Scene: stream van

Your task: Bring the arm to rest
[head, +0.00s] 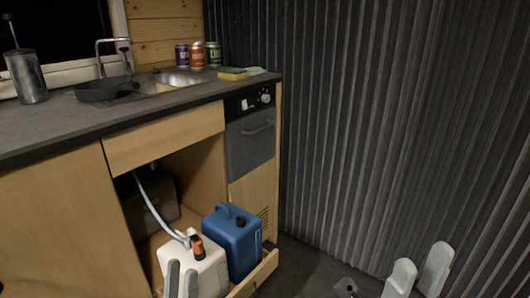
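My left gripper (182,282) is at the bottom edge of the head view. Its two grey fingers point up with a narrow gap between them and nothing visible held. They overlap the front of a white jug (205,272) in the picture; I cannot tell whether they touch it. My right gripper (417,278) is at the lower right, its two pale fingers apart and empty over the dark floor. Most of both arms is out of view.
The white jug, with orange cap (197,246) and hose (150,205), and a blue jug (232,245) stand in the open cabinet compartment. The counter (60,135) holds a pan (105,90), metal cup (27,78), cans (197,55) and sponge (232,74). A corrugated wall (380,120) stands right.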

